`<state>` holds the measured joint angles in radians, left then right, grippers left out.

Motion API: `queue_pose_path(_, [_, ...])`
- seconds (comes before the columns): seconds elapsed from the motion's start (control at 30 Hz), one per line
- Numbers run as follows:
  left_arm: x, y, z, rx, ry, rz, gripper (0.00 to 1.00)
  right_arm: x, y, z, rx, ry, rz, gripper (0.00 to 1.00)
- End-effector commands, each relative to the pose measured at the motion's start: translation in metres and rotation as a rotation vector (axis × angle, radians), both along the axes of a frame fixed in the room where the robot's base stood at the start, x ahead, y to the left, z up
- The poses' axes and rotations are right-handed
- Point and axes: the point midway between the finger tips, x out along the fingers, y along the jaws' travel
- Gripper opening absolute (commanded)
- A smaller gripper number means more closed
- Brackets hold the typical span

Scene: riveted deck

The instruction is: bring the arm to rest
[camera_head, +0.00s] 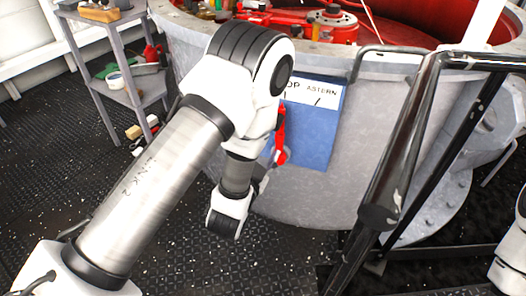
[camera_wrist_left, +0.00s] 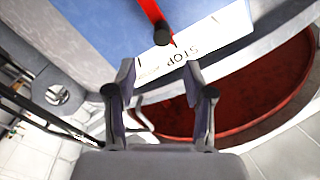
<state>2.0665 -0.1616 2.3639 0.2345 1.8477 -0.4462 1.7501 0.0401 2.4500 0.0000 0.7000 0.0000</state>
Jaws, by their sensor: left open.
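My left arm (camera_head: 160,185) reaches in from the lower left, rises to a bent elbow and drops to the wrist (camera_head: 230,205). My left gripper (camera_wrist_left: 160,72) shows in the left wrist view with its two fingers apart and nothing between them. In the head view the gripper is mostly hidden behind my wrist. A blue panel (camera_head: 317,125) with a white "STOP ASTERN" strip (camera_head: 312,92) is on the grey drum, just right of my forearm. A red lever (camera_head: 281,135) is in front of the panel, partly covered by my arm; it also shows in the left wrist view (camera_wrist_left: 152,14), beyond the fingertips and apart from them.
The large grey drum (camera_head: 400,125) with a red interior fills the back. A dark metal railing (camera_head: 405,140) stands at the right. A grey shelf (camera_head: 118,88) with tools is at the left. The dark studded floor (camera_head: 50,150) is mostly clear at the left.

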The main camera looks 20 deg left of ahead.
Motion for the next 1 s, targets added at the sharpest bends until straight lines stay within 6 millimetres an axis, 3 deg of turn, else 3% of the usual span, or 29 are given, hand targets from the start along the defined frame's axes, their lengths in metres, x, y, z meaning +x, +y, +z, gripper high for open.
queue_pose_path(0.13, [-0.01,-0.001,0.001,0.0,0.0,-0.001,0.53,0.0,0.0,0.0,0.0,0.0,0.0,0.4])
queue_pose_path(0.53, [-0.01,-0.001,0.0,0.0,-0.001,-0.001,0.53,0.0,0.0,0.0,0.0,0.0,0.0,0.4])
queue_pose_path(0.63, [-0.013,0.001,-0.011,-0.003,0.023,0.005,0.53,0.0,0.0,0.0,0.0,0.0,0.0,0.4])
queue_pose_path(0.77, [-0.036,0.021,-0.065,-0.035,0.157,0.051,0.53,0.0,0.0,0.0,0.0,0.0,0.0,0.4])
queue_pose_path(0.83, [-0.058,0.029,-0.111,-0.088,0.324,0.077,0.53,0.0,0.0,0.0,0.0,0.0,0.0,0.4])
queue_pose_path(0.9, [-0.088,0.035,-0.159,-0.168,0.521,0.11,0.53,0.0,0.0,0.0,0.0,0.0,0.0,0.4])
queue_pose_path(1.0, [-0.137,0.035,-0.212,-0.283,0.784,0.162,0.53,0.0,0.0,0.0,0.0,0.0,0.0,0.4])
